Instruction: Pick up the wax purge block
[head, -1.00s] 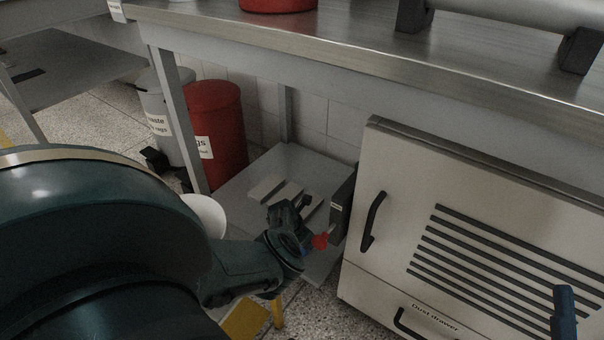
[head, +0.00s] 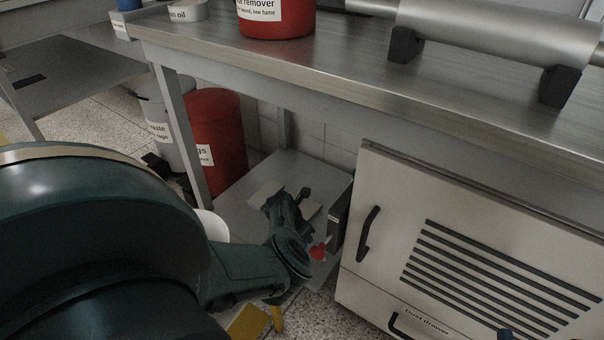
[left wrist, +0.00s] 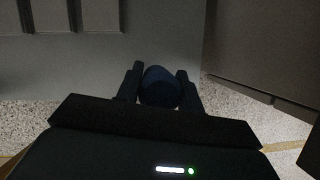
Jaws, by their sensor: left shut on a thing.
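My left gripper (left wrist: 159,82) is shut on a dark blue, rounded block (left wrist: 161,88), which I take to be the wax purge block; no label shows. Its far end lies between the two fingers in the left wrist view. In the head view my left gripper (head: 277,200) is over the low grey shelf, and the held block cannot be made out there. My right gripper is not clearly in view.
Pale flat slabs (head: 310,210) lie on the low shelf (head: 240,190). A dark box (head: 340,212) with a red knob (head: 318,252) stands at its right, beside a cream cabinet (head: 385,265). A steel worktop (head: 330,70) overhangs the shelf. A red bin (head: 217,125) stands behind.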

